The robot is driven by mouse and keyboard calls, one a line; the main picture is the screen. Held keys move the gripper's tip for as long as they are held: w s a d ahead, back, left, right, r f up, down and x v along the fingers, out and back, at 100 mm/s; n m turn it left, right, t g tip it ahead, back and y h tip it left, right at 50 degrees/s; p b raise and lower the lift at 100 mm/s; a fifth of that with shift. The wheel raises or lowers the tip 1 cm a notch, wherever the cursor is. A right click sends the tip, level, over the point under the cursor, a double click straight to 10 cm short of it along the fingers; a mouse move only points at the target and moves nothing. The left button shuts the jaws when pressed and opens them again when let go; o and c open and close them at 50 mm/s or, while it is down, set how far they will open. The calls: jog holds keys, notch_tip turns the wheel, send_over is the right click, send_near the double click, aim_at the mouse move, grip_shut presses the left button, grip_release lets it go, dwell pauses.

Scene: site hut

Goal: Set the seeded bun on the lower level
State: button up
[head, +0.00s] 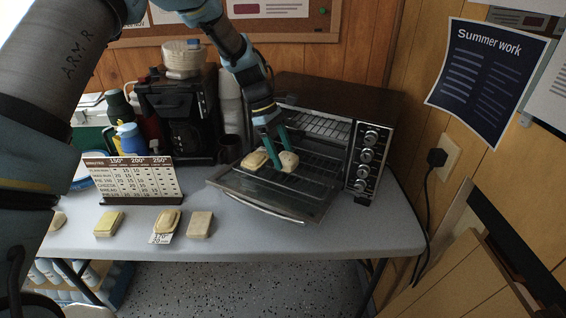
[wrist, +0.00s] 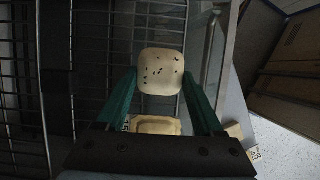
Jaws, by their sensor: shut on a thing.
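The seeded bun (wrist: 161,68), pale with dark specks, sits between the green fingers of my gripper (wrist: 161,80) in the wrist view. In the head view my gripper (head: 275,146) reaches down at the open toaster oven (head: 340,98), shut on the seeded bun (head: 289,161). The bun is over the front of the lower wire rack (head: 312,163); I cannot tell whether it touches. The upper rack (head: 318,124) is behind and above. A second, yellowish bread piece (head: 254,159) lies just left of the bun; the wrist view shows it (wrist: 157,126) between the fingers, nearer the palm.
The oven door (head: 270,192) is folded down over the table (head: 335,238). Several bread pieces, including a plain one (head: 200,224), lie along the table's front edge. A time chart (head: 135,180) and a coffee maker (head: 183,112) stand left. Knobs (head: 367,155) flank the opening's right.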

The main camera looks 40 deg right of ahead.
jog(key=shift+f+p, duration=0.45)
jog(key=shift+f, duration=1.35)
jog(key=o, duration=1.4)
jog(key=shift+f, duration=0.1)
jog(key=shift+c, duration=0.2)
jog(key=b+v, duration=0.3)
jog(key=v, duration=0.9)
